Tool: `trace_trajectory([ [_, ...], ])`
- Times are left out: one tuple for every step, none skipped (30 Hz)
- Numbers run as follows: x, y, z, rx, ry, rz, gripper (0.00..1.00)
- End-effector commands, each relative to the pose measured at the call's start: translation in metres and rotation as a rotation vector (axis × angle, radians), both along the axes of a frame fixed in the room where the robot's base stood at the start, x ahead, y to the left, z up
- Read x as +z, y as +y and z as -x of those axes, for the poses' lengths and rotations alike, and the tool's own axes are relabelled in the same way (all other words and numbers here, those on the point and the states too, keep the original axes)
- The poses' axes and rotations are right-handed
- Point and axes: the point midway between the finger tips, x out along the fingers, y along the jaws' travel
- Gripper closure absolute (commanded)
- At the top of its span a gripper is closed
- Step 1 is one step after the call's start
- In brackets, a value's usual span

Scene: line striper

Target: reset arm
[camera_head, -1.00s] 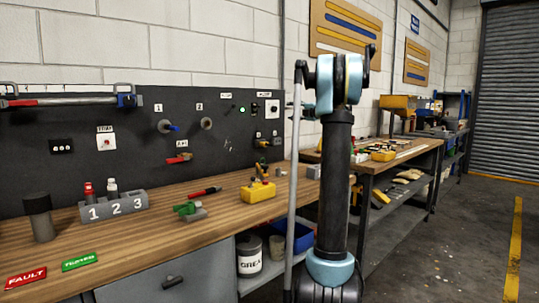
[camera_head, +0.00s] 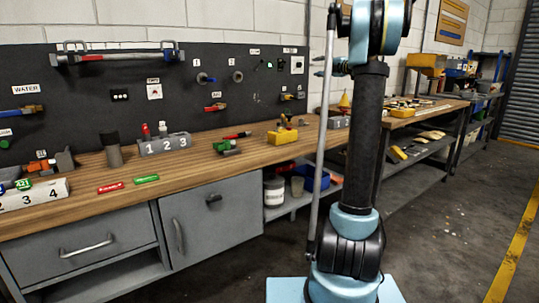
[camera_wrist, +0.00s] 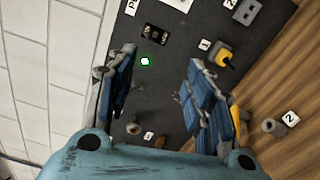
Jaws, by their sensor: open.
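My arm (camera_head: 365,130) stands upright in the head view, right of the middle, in front of the bench. Its upper end is cut off by the top edge. My gripper (camera_wrist: 160,75) shows in the wrist view with its two blue-padded fingers apart and nothing between them. Beyond the fingers is the dark panel (camera_wrist: 165,95), with a green light (camera_wrist: 145,61) seen between them. The fingers appear clear of the panel, but the distance is hard to tell.
The wooden bench (camera_head: 185,178) runs along the wall, with a numbered grey block (camera_head: 165,145), a yellow block (camera_head: 282,137) and red and green tags on it. Grey drawers (camera_head: 95,240) are below. Open floor (camera_head: 450,220) lies at the right, with a yellow line.

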Motion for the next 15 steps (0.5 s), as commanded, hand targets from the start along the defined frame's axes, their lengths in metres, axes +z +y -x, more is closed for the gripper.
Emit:
trace_trajectory([
  [-0.003, 0.003, 0.006, 0.006, -0.012, 0.036, 0.52],
  [-0.005, 0.003, 0.009, 0.009, -0.019, 0.061, 0.52],
  [-0.007, 0.004, 0.014, 0.012, -0.029, 0.092, 0.52],
  [-0.008, 0.005, 0.018, 0.015, -0.038, 0.116, 0.52],
  [-0.009, 0.006, 0.022, 0.019, -0.047, 0.142, 0.52],
  [-0.011, 0.009, 0.028, 0.025, -0.059, 0.175, 0.52],
  [-0.013, 0.012, 0.032, 0.031, -0.069, 0.202, 0.52],
  [-0.015, 0.015, 0.037, 0.038, -0.079, 0.231, 0.52],
  [-0.018, 0.019, 0.042, 0.048, -0.092, 0.267, 0.52],
  [-0.02, 0.023, 0.048, 0.057, -0.103, 0.297, 0.52],
  [-0.022, 0.027, 0.053, 0.066, -0.115, 0.328, 0.52],
  [-0.026, 0.032, 0.06, 0.079, -0.133, 0.374, 0.52],
  [-0.029, 0.037, 0.066, 0.09, -0.146, 0.408, 0.52],
  [-0.032, 0.042, 0.073, 0.104, -0.162, 0.449, 0.52],
  [-0.037, 0.049, 0.083, 0.123, -0.186, 0.505, 0.52],
])
